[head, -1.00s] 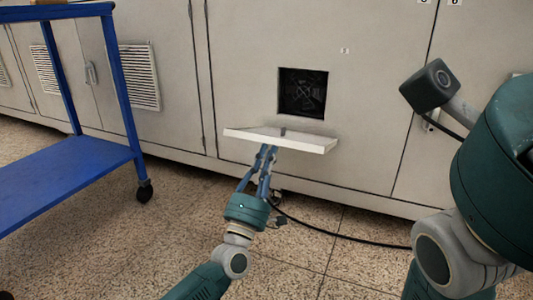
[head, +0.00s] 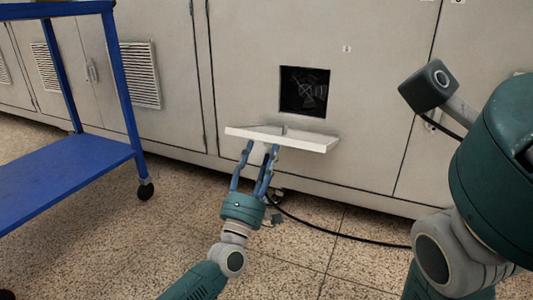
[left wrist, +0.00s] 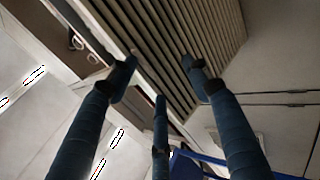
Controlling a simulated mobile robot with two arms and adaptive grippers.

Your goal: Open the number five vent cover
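The vent cover (head: 290,138) is a white panel, folded down to about level below a square opening (head: 304,91) in the grey cabinet front. A dark fan shows inside the opening. My left gripper (head: 262,150) is just under the cover's front edge, fingers pointing up. Its fingers are spread and hold nothing. In the left wrist view the fingers (left wrist: 158,78) stand apart below the slatted face of the cover (left wrist: 195,35). Whether a finger still touches the cover is unclear. A small label (head: 346,49) above the opening is too small to read. My right gripper is out of view.
A blue cart (head: 75,170) stands at the left, near the cabinets. Other slatted vents (head: 140,75) are shut further left. A black cable (head: 340,237) runs across the speckled floor. My right arm fills the right side.

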